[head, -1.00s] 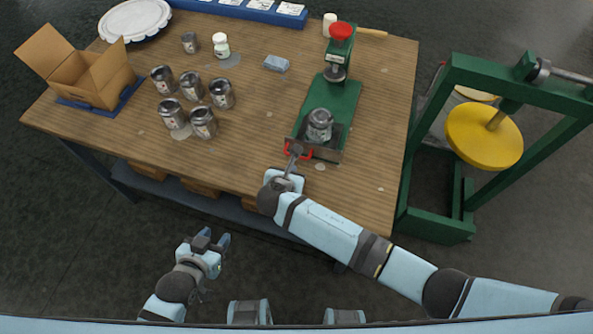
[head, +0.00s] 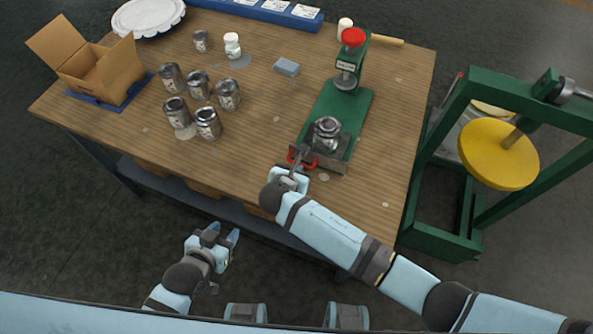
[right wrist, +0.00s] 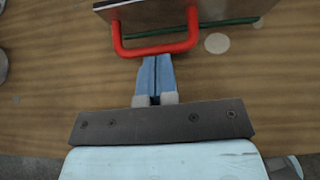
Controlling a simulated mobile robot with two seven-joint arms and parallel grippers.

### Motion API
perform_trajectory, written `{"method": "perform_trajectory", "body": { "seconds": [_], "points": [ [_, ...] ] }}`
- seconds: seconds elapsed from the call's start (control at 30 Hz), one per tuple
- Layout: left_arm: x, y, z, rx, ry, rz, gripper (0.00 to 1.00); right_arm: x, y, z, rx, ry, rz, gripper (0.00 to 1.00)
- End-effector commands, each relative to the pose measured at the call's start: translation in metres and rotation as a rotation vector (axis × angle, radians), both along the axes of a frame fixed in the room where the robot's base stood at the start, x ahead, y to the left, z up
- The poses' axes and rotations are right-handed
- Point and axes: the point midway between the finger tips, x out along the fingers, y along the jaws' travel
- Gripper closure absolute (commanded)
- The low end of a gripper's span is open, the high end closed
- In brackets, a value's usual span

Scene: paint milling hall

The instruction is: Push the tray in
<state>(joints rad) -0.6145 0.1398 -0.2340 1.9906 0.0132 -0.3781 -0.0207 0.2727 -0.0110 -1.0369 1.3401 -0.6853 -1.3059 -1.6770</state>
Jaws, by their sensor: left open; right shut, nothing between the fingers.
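The dark metal tray (head: 332,163) sits at the front end of the green press (head: 338,106) and carries one metal can (head: 326,132). Its red handle (head: 302,160) faces the table's front edge. In the right wrist view the handle (right wrist: 156,49) crosses the top, below the tray's front plate (right wrist: 150,13). My right gripper (head: 298,158) is shut and empty, its fingertips (right wrist: 157,58) right at the handle's bar; I cannot tell if they touch. My left gripper (head: 224,237) is open and empty, in front of the table.
Several cans (head: 198,85) stand left of the press. A cardboard box (head: 102,72) is at the left and a grey-blue block (head: 287,66) lies mid-table. A green frame with a yellow disc (head: 498,154) stands to the right.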

Motion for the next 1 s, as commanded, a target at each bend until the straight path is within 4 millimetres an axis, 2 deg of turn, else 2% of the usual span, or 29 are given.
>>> {"method": "perform_trajectory", "body": {
  "seconds": [0.17,0.4,0.7,1.0],
  "points": [
    [0.0,0.0,0.007,0.0,0.0,0.0,0.57,0.018,-0.006,0.003,-0.002,-0.002,-0.002,1.0],
    [0.001,0.001,0.016,0.002,-0.006,0.002,0.57,0.065,-0.021,0.003,-0.003,-0.002,-0.003,1.0],
    [0.001,0.003,0.016,0.003,-0.008,0.006,0.57,0.121,-0.04,0.0,-0.002,-0.001,-0.002,1.0],
    [0.0,0.002,0.013,0.002,-0.005,0.004,0.57,0.147,-0.048,0.0,0.001,-0.001,-0.002,1.0]
  ]
}}
